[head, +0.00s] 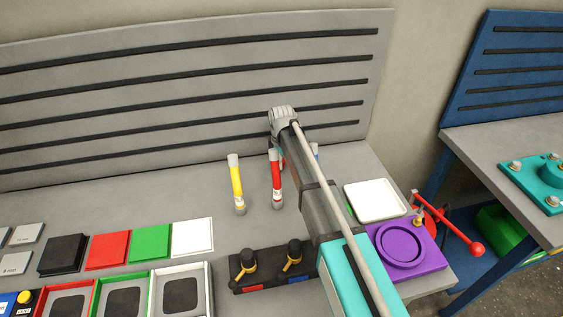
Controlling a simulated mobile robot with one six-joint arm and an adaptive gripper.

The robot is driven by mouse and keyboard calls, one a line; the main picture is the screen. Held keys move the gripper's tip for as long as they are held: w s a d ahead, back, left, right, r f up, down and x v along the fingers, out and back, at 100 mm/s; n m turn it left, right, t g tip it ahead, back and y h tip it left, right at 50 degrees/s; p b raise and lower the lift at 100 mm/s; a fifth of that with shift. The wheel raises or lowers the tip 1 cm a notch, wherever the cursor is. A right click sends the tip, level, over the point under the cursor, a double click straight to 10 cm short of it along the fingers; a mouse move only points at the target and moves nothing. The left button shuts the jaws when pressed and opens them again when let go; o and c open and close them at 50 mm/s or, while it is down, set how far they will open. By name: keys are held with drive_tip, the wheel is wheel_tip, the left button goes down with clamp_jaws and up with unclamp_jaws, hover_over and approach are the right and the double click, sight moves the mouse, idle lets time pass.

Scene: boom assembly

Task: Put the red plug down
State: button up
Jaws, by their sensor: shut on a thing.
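The red plug (277,180) is a slim red rod with pale grey ends, roughly upright over the grey table, left of my arm. Whether its lower end touches the table I cannot tell. My gripper (274,150) is at its upper part, mostly hidden behind my wrist and arm, and is shut on it. The fingers do not show clearly. A similar yellow plug (236,182) stands upright just to the left, apart from the red one. A blue one (316,150) shows only as a sliver behind my arm.
Black, red, green and white pads (150,243) and framed trays (122,297) fill the front left. A black block with two knobs (268,268) is in front. A white tray (375,201) and purple fixture (405,247) lie right. A slatted grey panel (190,90) stands behind.

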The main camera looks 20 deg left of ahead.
drive_tip(key=shift+f, duration=0.15)
drive_tip(key=o, duration=0.8)
wheel_tip(320, 180, up, 12)
drive_tip(key=p, duration=1.2)
idle(0.6)
